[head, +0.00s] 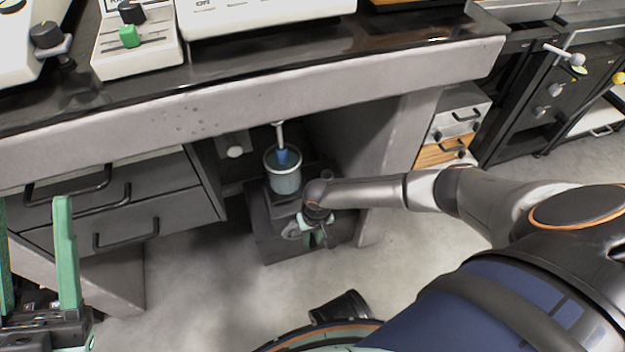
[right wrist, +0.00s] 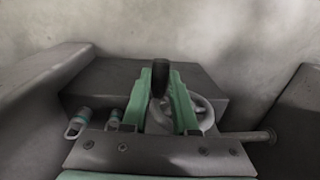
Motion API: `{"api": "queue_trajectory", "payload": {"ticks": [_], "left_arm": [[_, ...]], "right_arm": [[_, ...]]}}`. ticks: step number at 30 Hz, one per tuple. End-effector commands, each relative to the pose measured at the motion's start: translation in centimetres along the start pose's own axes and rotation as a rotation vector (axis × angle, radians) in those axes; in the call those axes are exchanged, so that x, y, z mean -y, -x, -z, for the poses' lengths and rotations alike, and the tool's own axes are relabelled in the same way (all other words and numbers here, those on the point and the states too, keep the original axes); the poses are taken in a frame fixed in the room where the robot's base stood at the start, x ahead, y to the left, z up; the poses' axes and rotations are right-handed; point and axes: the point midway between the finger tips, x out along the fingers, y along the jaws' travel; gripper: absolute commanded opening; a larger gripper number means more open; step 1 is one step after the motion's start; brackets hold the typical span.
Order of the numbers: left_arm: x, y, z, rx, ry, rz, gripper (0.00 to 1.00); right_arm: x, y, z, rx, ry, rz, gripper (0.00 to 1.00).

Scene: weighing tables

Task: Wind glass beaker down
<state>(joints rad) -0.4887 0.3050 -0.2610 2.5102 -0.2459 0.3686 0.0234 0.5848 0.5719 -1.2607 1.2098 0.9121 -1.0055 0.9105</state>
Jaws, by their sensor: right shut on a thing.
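A glass beaker (head: 284,181) with a grey-blue look stands upright under the bench, on top of a dark lifting stand (head: 268,236). A pale rod with a blue lower part (head: 282,155) reaches down into the beaker's mouth. A grey handwheel (head: 292,231) is on the stand's front; it also shows in the right wrist view (right wrist: 203,113). My right gripper (head: 318,236) is at this wheel, shut on its black crank knob (right wrist: 160,76), which sticks up between the green fingers. My left gripper (head: 34,205) is open and empty at the lower left, away from the stand.
The thick grey bench edge (head: 200,130) overhangs the beaker. Dark drawers with bar handles (head: 125,235) stand left of the stand, and a bench leg (head: 385,180) stands to its right. Instruments (head: 140,45) sit on top. The floor in front is clear.

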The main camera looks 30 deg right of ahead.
Motion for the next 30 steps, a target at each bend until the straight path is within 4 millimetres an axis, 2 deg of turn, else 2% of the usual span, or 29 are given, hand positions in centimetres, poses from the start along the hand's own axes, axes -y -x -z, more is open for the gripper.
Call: {"api": "queue_trajectory", "payload": {"ticks": [8,16,23,30], "left_arm": [[1.1,-1.7,1.9,-0.008,0.017,0.008,0.50],[2.6,-3.6,4.5,-0.034,0.036,0.018,0.50],[2.7,-3.6,4.5,-0.037,0.039,0.019,0.50],[2.2,-2.9,3.7,-0.034,0.031,0.015,0.50]], "right_arm": [[0.2,0.7,-0.2,0.004,-0.004,-0.052,0.00],[0.4,1.0,-0.2,0.006,-0.003,-0.184,0.00],[0.5,0.9,-0.1,0.003,0.000,-0.325,0.00],[0.8,1.2,-0.1,0.001,-0.001,-0.485,0.00]]}}
